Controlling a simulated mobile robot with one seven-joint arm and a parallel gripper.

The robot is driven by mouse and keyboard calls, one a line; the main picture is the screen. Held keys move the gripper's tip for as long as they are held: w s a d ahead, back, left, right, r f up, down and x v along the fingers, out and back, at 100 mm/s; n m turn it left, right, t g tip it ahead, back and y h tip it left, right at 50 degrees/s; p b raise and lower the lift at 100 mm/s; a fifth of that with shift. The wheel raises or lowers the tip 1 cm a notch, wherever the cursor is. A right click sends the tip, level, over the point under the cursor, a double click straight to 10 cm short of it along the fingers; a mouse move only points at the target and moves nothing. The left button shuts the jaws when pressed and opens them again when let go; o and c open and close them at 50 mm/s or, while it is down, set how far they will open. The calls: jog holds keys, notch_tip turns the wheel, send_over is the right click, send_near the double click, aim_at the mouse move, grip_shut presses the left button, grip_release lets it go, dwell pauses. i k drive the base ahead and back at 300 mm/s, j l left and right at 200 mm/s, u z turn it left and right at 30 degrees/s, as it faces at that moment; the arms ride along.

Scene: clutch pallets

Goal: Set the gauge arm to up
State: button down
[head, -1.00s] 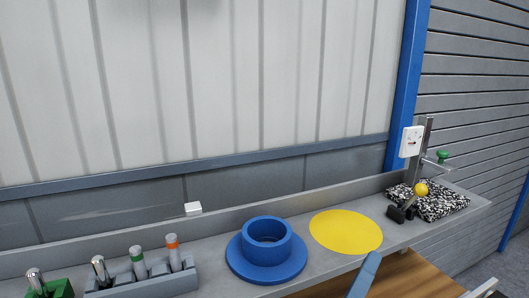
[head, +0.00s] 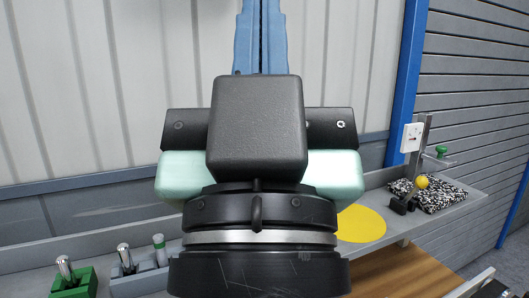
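The gauge stand is at the right end of the grey shelf in the head view. It has a grey upright post (head: 425,140) with a white gauge box (head: 412,137) beside it. A short bar with a green knob (head: 441,150) sticks out to the right of the post. A dark lever with a yellow ball (head: 422,181) stands at its foot, tilted up. I cannot tell which of these is the gauge arm. My gripper (head: 261,25) is in the middle of the view, left of the stand and well apart from it. Its blue fingers lie close together, with nothing visible between them.
A yellow disc (head: 362,224) lies on the grey shelf (head: 398,232), partly behind my gripper. A black-and-white speckled pad (head: 447,197) lies by the stand. A green holder (head: 84,283) and a grey rack (head: 130,284) with cylinders stand at left. Corrugated wall is behind.

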aim_at(439, 159)
jog(key=i+l+z, duration=0.15)
jog(key=l, duration=0.3)
jog(key=i+l+z, duration=0.15)
jog(key=l, duration=0.25)
jog(key=i+l+z, duration=0.15)
jog(key=i+l, duration=0.15)
jog(key=l, duration=0.1)
